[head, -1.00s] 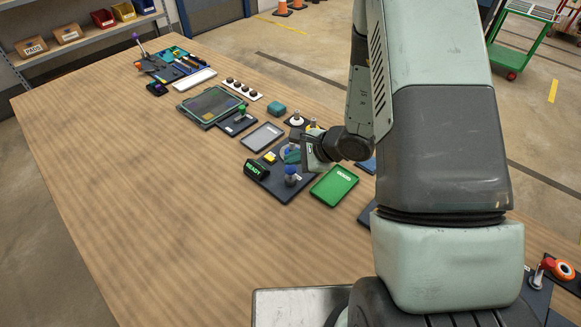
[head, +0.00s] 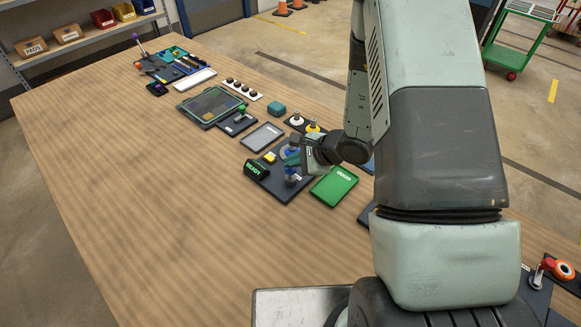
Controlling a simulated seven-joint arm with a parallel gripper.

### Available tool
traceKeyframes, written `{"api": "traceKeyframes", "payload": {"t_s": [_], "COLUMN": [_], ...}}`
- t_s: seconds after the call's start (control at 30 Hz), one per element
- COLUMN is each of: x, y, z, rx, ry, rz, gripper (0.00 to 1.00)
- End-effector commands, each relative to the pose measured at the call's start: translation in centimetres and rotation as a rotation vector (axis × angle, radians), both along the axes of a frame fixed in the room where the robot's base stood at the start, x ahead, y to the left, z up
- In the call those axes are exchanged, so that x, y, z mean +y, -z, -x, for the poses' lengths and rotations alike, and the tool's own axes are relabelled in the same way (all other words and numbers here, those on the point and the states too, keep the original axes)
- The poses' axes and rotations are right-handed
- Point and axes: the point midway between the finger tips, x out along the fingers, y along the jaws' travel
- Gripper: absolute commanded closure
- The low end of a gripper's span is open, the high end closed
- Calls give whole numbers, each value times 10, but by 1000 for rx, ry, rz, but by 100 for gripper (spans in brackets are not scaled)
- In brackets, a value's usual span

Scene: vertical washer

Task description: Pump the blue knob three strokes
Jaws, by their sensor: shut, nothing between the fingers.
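The blue knob (head: 291,171) stands on a short post on a dark base plate (head: 271,184) in the middle of the head view. My gripper (head: 290,160) reaches in from the right and is shut and empty. A small display (head: 255,168) on the plate's left side reads READY in green. A yellow block (head: 269,157) and a blue round part (head: 290,152) are on the same plate, the round part partly behind my gripper.
A green tray (head: 335,185) lies just right of the plate, and a grey tray (head: 262,136) lies behind it. A black-framed panel (head: 210,106) and other devices line the table farther back. The wooden table (head: 150,200) is bare to the left and front.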

Motion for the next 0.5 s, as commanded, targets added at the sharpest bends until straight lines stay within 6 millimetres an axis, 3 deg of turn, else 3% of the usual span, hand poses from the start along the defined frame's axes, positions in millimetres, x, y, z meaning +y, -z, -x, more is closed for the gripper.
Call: {"api": "traceKeyframes", "payload": {"t_s": [0.5], "x": [0], "y": [6], "z": [0], "rx": [-1], "ry": [-1], "rz": [0], "gripper": [100]}}
